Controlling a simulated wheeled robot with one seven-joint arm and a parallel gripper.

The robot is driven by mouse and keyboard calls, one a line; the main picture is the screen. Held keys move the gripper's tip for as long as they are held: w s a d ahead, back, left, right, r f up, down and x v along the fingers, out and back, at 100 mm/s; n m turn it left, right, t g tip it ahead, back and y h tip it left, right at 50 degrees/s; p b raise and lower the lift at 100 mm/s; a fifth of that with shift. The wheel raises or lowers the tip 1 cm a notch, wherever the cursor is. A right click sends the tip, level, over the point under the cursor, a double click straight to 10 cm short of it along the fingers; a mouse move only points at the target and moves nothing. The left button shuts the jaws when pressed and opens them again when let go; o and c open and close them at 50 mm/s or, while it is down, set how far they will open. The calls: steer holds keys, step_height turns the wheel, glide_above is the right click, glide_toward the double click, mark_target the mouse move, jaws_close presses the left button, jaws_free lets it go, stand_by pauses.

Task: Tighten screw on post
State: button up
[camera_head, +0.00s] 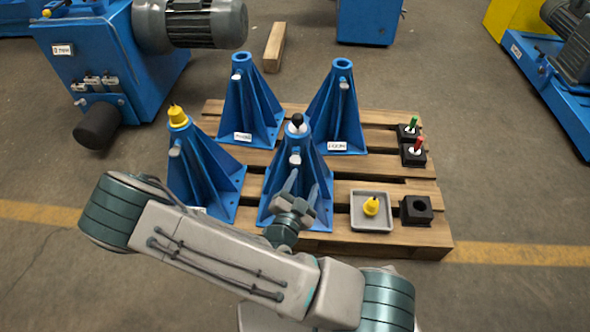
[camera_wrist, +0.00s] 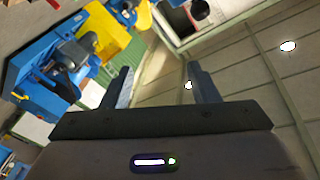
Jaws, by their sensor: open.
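Four blue posts stand on a wooden pallet: back left (camera_head: 247,108), back right (camera_head: 334,112), front left (camera_head: 200,172) and front right (camera_head: 275,178). Each has a pale screw near its top; the front-right post's screw (camera_head: 295,157) faces me. That post carries a white and black piece (camera_head: 297,122) on top. The front-left post carries a yellow piece (camera_head: 177,115). My gripper (camera_head: 303,182) is open, just in front of the front-right post and below its screw in the picture. The wrist view shows the open fingers (camera_wrist: 160,68) with nothing between them. Contact with the screw cannot be told.
On the pallet's (camera_head: 370,242) right side are a grey tray (camera_head: 357,222) with a yellow piece (camera_head: 371,206), an empty-looking black block (camera_head: 417,211), and two black holders with green (camera_head: 413,123) and red (camera_head: 418,144) pieces. A blue motor machine (camera_head: 105,60) stands at left.

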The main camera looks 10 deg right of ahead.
mark_target(295, 164)
steer(key=w+a+f+n+t+y+b, duration=0.1)
steer(key=a+f+n+t+y+b, duration=0.2)
steer(key=f+n, duration=0.4)
steer(key=shift+n+g+y, duration=0.4)
steer(key=shift+g+y, duration=0.2)
steer(key=shift+y, duration=0.1)
steer(key=b+x, duration=0.1)
steer(key=x, duration=0.3)
steer(key=b+x, duration=0.2)
steer(key=x, duration=0.2)
steer(key=r+b+x, duration=0.1)
steer(key=b+x, duration=0.1)
steer(key=x, duration=0.2)
steer(key=shift+w+d+r, duration=0.1)
steer(key=shift+w+d, duration=0.1)
steer(key=shift+w, duration=0.45)
steer(key=c, duration=1)
